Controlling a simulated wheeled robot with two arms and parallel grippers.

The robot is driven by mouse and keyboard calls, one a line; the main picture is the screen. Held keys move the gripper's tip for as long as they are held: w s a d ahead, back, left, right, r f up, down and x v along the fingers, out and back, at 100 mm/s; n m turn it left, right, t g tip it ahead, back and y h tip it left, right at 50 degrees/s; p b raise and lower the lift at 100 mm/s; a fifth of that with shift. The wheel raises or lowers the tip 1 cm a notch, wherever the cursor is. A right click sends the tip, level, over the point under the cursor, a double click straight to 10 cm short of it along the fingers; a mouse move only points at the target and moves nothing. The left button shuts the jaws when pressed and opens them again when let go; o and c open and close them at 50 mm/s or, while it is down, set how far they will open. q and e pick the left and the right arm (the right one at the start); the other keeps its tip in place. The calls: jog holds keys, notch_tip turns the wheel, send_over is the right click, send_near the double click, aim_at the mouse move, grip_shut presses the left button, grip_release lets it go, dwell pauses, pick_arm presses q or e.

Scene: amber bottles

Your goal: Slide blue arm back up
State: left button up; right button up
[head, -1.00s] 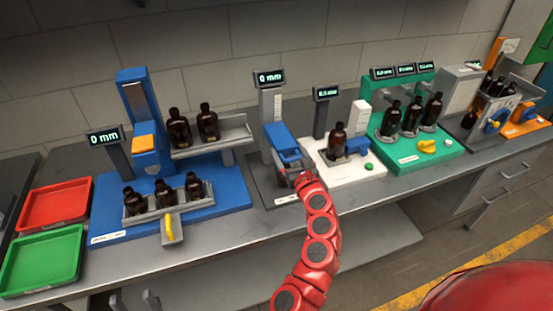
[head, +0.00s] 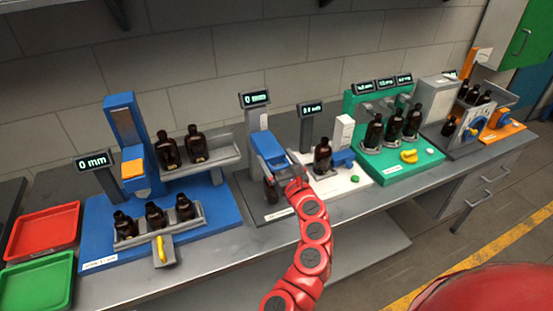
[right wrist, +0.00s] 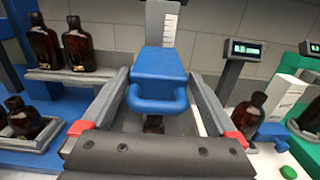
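The blue arm (head: 268,148) is a blue block with a looped handle on a grey scaled post (head: 258,120), at the second station from the left in the head view. It also shows in the right wrist view (right wrist: 158,68), directly ahead with its handle towards me. My right gripper (right wrist: 160,88) is open, its two grey fingers standing either side of the handle with gaps. In the head view the right gripper (head: 290,164) is at the arm's front. A dark amber bottle (head: 270,190) stands under the blue arm, partly hidden. My left gripper is not in view.
The station's display (head: 255,98) reads 0 mm. A larger blue station (head: 215,212) with several bottles stands left, a white one (head: 345,183) and a green one (head: 425,163) stand right. Red (head: 43,228) and green (head: 40,283) trays lie far left.

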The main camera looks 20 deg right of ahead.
jog(key=s+b, duration=0.1)
jog(key=s, duration=0.6)
jog(key=shift+s+d+f, duration=0.1)
jog(key=shift+s+d, duration=0.05)
jog(key=shift+s, duration=0.2)
jog(key=s+p, duration=0.8)
jog(key=s, duration=0.1)
jog(key=shift+s+d, duration=0.2)
jog(key=shift+s, duration=0.1)
